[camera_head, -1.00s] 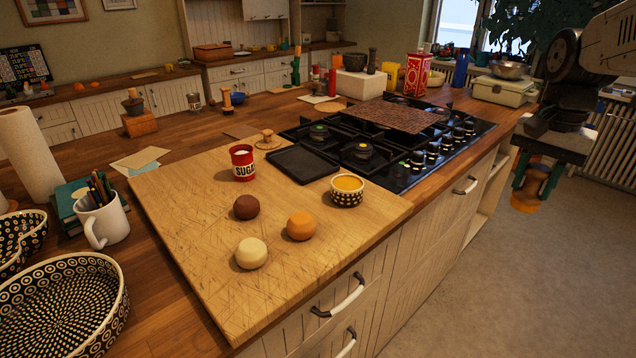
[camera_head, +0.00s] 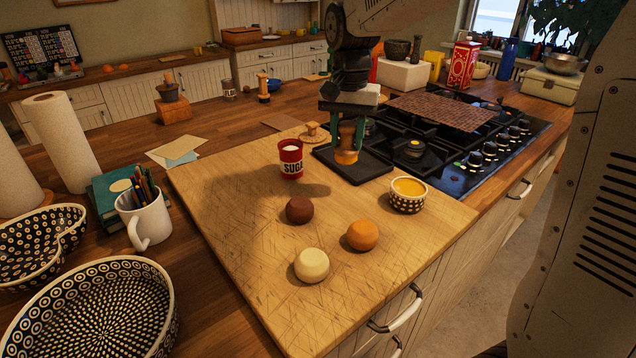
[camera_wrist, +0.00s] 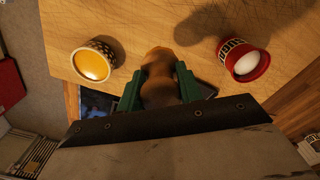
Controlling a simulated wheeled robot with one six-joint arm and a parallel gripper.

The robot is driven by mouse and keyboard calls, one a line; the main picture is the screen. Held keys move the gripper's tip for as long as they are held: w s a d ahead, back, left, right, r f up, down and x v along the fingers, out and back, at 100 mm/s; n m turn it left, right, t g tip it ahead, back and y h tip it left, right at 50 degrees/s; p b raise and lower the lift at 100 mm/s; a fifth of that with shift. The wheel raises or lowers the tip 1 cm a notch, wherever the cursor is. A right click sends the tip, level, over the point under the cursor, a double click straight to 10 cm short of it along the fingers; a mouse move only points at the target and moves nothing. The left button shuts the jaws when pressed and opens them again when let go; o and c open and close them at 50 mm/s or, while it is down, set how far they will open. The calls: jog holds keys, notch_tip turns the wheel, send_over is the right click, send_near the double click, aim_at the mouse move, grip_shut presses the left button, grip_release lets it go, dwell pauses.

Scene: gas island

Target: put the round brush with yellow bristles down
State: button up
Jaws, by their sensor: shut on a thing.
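My gripper (camera_head: 347,142) has green fingers and is shut on the round brush (camera_head: 347,157). The brush shows as a small brown-orange shape below the fingers, in front of the dark griddle plate. In the wrist view the brush (camera_wrist: 160,75) sits between the two green fingers, with the wooden board (camera_wrist: 150,30) beyond it. The brush appears held in the air near the board's far edge, between the red sugar tin (camera_head: 290,165) and the patterned bowl with yellow contents (camera_head: 408,198). Its bristles cannot be made out clearly.
A brown ball (camera_head: 299,210), an orange ball (camera_head: 362,235) and a cream ball (camera_head: 312,265) lie on the board (camera_head: 245,240). The black gas hob (camera_head: 470,165) is behind it. A white mug (camera_head: 146,222) and patterned bowls stand left. The board's left and front parts are clear.

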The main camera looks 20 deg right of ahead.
aim_at(345, 147)
notch_tip(345, 147, down, 5)
jog(key=shift+a+f, duration=0.1)
jog(key=shift+a, duration=0.05)
jog(key=shift+f, duration=1.8)
jog(key=shift+f, duration=0.15)
jog(key=o, duration=1)
jog(key=shift+o, duration=0.2)
